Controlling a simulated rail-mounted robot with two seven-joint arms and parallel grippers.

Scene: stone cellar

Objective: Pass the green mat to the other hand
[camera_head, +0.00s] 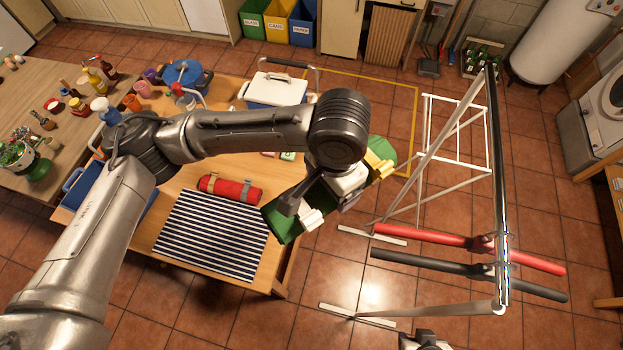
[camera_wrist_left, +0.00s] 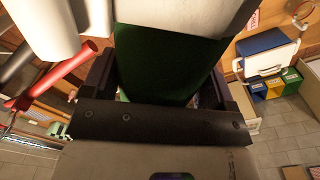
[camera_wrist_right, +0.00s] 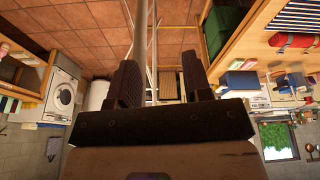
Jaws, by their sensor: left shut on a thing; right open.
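The green mat (camera_head: 284,226) hangs under my left wrist in the head view, past the right edge of the table. Its far end (camera_head: 384,150) shows beyond the wrist; my arm hides its middle. In the left wrist view the mat (camera_wrist_left: 165,62) fills the space between the fingers of my left gripper (camera_wrist_left: 168,88), which is shut on it. My right gripper (camera_head: 425,341) shows only at the bottom edge of the head view. In the right wrist view my right gripper (camera_wrist_right: 160,78) is open and empty, with a green piece, apparently the mat (camera_wrist_right: 222,28), to its upper right.
The wooden table (camera_head: 176,238) holds a striped cloth (camera_head: 212,236), a red roll (camera_head: 230,189) and a cooler box (camera_head: 276,90). A metal rack (camera_head: 492,150) with red (camera_head: 525,259) and black (camera_head: 525,287) bars stands at the right. Tiled floor lies open between.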

